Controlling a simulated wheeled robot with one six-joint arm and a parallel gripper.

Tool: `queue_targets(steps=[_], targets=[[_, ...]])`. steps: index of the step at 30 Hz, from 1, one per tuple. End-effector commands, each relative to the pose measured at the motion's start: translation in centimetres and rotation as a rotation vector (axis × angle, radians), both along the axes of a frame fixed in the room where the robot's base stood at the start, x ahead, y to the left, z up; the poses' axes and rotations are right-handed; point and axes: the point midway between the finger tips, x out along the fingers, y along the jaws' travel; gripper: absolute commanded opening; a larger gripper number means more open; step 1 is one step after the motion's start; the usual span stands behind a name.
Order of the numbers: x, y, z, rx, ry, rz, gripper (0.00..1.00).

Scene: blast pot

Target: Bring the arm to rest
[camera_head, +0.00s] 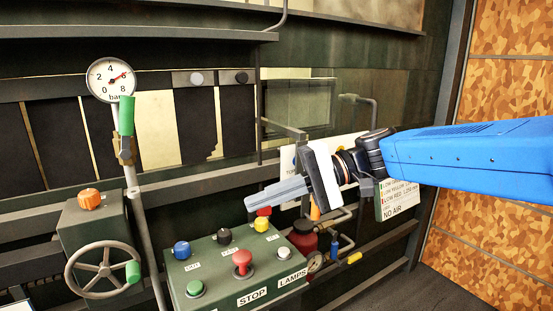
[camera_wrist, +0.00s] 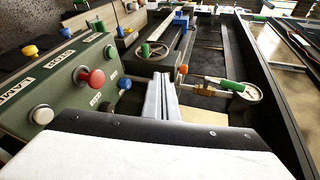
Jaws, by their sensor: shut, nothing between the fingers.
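My gripper (camera_head: 278,193) is at the end of my blue arm, which reaches in from the right in the head view. The gripper is held in the air above the green control box (camera_head: 221,297), its fingers pointing left. The fingers are together with nothing between them. In the wrist view the closed grey fingers (camera_wrist: 162,98) point away from the camera, with the control box on the left. The gripper hides part of the wall and of a sign behind it.
The control box carries several coloured buttons, including a red stop button (camera_head: 242,260). A handwheel (camera_head: 104,270), an orange knob (camera_head: 89,199), a green-handled valve (camera_head: 127,118) and a pressure gauge (camera_head: 111,80) stand left. A red canister (camera_head: 301,238) is below the gripper. Free air surrounds the arm.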

Motion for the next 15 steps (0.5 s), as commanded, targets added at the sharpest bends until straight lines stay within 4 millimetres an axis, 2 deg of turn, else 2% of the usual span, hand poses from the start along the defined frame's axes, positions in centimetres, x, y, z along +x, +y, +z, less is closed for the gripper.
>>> queue_targets(steps=[1,6,11,15], targets=[[-1.1,-1.6,-1.7,-0.073,-0.025,-0.024,0.00],[-3.7,-7.2,-7.9,-0.332,-0.115,-0.102,0.00],[-5.8,-13.3,-13.1,-0.568,-0.212,-0.178,0.00],[-7.4,-19.1,-16.9,-0.769,-0.306,-0.243,0.00]])
